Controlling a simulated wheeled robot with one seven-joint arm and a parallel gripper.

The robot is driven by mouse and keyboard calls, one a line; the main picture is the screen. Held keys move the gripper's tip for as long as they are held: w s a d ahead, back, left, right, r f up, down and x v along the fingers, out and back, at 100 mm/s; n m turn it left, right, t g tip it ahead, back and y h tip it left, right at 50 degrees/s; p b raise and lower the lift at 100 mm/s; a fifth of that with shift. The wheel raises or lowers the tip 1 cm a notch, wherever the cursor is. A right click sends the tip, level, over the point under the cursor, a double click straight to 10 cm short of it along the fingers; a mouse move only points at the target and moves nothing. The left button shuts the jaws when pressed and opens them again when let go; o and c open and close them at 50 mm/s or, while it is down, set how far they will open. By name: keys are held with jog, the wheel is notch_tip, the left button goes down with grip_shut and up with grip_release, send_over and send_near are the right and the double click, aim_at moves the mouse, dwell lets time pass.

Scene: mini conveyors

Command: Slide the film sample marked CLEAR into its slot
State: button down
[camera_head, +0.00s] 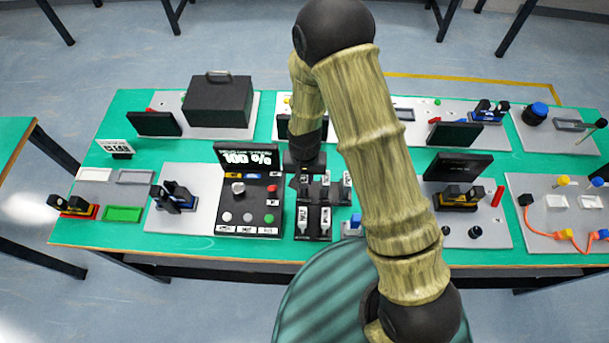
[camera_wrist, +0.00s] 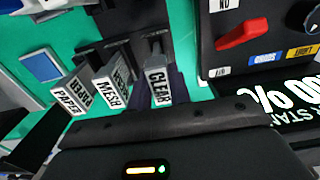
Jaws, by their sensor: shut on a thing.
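The film sample marked CLEAR (camera_wrist: 158,87) shows its white end label in the wrist view. My gripper (camera_wrist: 161,96) is shut on it, with a dark finger on each side. A black holder part (camera_wrist: 155,45) lies just beyond the sample; I cannot tell how far the sample sits in any slot. Samples marked MESH (camera_wrist: 108,90) and PAPER (camera_wrist: 70,97) stand to its left, with another label partly hidden between them. In the head view my gripper (camera_head: 304,162) is at the back of the black sample rack (camera_head: 314,208), and the held sample cannot be made out.
A black instrument (camera_head: 250,205) with knobs, a red switch (camera_wrist: 243,30) and a tilted display (camera_head: 247,158) stands close beside the rack. Another dark screen (camera_head: 458,167) stands to the right. Other stations crowd the green table (camera_head: 130,105).

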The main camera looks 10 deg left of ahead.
jog(key=shift+f, duration=0.2)
jog(key=c, duration=1.3)
grip_release()
jog(key=shift+s, duration=0.1)
jog(key=shift+c, duration=0.2)
jog(key=shift+o, duration=0.7)
jog(key=shift+r, duration=0.15)
notch_tip(320, 180, up, 17)
jog(key=b, duration=0.2)
